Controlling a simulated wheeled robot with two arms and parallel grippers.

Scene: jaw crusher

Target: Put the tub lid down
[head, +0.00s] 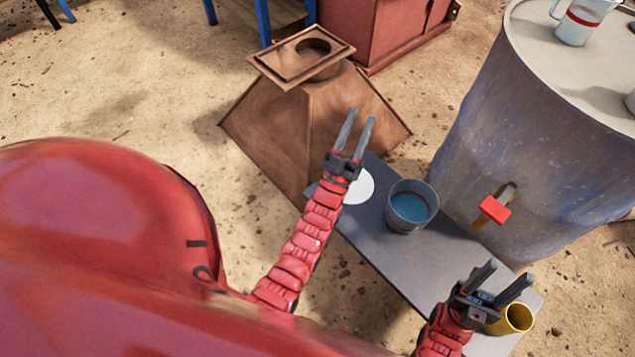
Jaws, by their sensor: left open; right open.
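A white round disc, which looks like the tub lid (361,188), lies on the grey bench (375,240). My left arm hides its left part. A grey tub (408,222) with blue inside stands open on the bench just right of the lid. My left gripper (358,116) is open and empty, its fingers pointing up the picture past the lid, in front of the brown hopper. My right gripper (506,272) is open and empty over the right end of the bench, beside a yellow cup (518,317).
A brown pyramid-shaped hopper (285,125) stands behind the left gripper. A large grey-blue drum (500,130) with a red-handled tap (495,209) stands behind the bench. A red machine fills the left foreground.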

